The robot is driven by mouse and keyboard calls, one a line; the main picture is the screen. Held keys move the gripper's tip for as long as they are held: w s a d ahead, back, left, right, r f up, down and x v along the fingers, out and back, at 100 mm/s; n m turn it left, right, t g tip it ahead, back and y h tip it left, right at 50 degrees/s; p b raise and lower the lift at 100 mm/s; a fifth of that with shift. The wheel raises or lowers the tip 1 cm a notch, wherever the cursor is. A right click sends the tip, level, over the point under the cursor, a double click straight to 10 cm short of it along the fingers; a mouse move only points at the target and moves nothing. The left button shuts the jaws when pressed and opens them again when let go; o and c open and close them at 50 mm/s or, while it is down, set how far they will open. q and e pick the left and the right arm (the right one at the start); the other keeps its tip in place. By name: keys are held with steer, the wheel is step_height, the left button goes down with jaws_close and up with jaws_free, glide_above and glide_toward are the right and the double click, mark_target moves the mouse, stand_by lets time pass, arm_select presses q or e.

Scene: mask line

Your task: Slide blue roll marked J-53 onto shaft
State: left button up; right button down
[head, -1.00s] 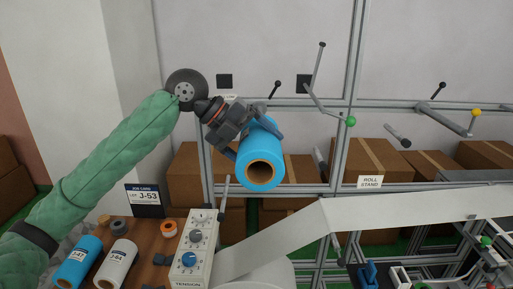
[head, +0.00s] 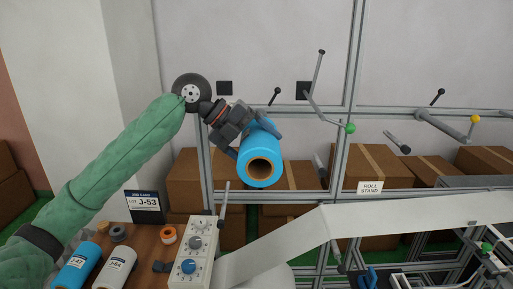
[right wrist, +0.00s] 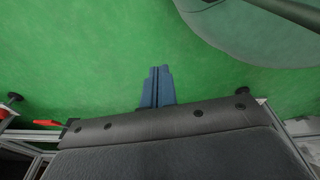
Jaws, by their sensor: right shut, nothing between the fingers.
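A blue roll (head: 257,147) is held in the air left of centre in the head view, its open brown core end facing me. My left gripper (head: 248,138) is shut around its far part, a finger on either side. Its J-53 mark is not visible on the roll; a card (head: 145,203) behind the table reads J-53. Several bars stick out from the frame, including a grey one with a yellow knob (head: 441,123) and a short one (head: 397,143); I cannot tell which is the shaft. My right gripper (right wrist: 157,70) is shut and empty over green floor in the right wrist view.
A wooden table (head: 145,239) at lower left holds a blue J-47 roll (head: 77,267), a white J-64 roll (head: 117,268) and a control box (head: 195,252). A crank with a green knob (head: 350,128) juts out right of the held roll. A white web (head: 380,216) crosses below.

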arm_select(q)
steer(key=shift+w, duration=2.6)
arm_select(e)
steer(key=shift+a+r, duration=0.1)
steer(key=shift+a, duration=0.45)
steer(key=shift+d, duration=0.1)
